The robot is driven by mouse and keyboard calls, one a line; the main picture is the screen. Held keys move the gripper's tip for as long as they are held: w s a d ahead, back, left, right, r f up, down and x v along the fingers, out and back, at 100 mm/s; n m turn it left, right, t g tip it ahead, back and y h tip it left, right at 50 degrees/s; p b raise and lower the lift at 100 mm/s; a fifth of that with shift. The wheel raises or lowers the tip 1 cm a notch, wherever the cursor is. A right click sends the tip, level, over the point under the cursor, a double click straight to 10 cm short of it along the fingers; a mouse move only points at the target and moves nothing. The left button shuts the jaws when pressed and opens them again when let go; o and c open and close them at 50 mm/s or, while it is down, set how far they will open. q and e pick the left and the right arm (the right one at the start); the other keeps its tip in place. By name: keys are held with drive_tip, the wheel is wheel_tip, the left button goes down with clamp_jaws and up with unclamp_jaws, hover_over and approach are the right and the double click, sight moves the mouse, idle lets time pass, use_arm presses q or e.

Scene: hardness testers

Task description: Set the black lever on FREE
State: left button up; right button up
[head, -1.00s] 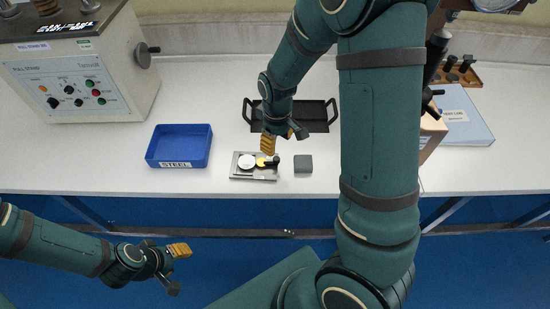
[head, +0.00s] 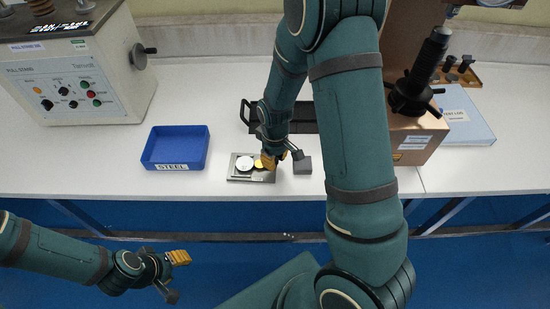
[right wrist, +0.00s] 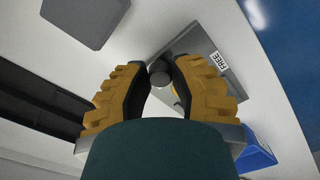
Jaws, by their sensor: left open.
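A small metal plate (head: 238,177) lies on the white table, with a white round dial (head: 245,162) and a yellow disc (head: 258,163). My right gripper (head: 268,160) is low over the plate's right end and hides the black lever there. In the right wrist view the lever's dark round knob (right wrist: 160,73) sits between the open fingertips of my right gripper (right wrist: 160,66); firm contact is not clear. A FREE label (right wrist: 217,60) is on the plate beside it. My left gripper (head: 172,272) is open and empty, in front of the table.
A blue bin marked STEEL (head: 175,165) stands left of the plate. A grey block (head: 302,166) lies close to its right. A black tray (head: 303,127) is behind my right arm. A tester (head: 75,75) is at back left and a boxed stand (head: 415,140) at right.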

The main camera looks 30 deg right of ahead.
clamp_jaws()
drive_tip(key=shift+s+a+r+m+p, duration=0.1)
drive_tip(key=shift+s+a+m+p, duration=0.15)
drive_tip(key=shift+m, duration=0.4)
drive_tip(key=shift+s+m+p, duration=0.15)
drive_tip(key=shift+m+p, duration=0.15)
drive_tip(key=shift+m, duration=0.35)
drive_tip(key=m+p, duration=0.1)
drive_tip(key=m, duration=0.1)
drive_tip(key=s+a+m, duration=0.1)
drive_tip(key=m, duration=0.1)
drive_tip(key=shift+a+p, duration=0.15)
drive_tip(key=shift+p, duration=0.25)
drive_tip(key=m, duration=0.2)
drive_tip(key=a+m+p, duration=0.1)
drive_tip(key=m, duration=0.1)
drive_tip(key=shift+s+a, duration=0.1)
drive_tip(key=shift+a+m+p, duration=0.25)
drive_tip(key=shift+m+p, duration=0.2)
drive_tip(key=shift+m, duration=0.25)
drive_tip(key=shift+a+m+p, duration=0.25)
drive_tip(key=shift+m+p, duration=0.15)
drive_tip(key=shift+m, duration=0.3)
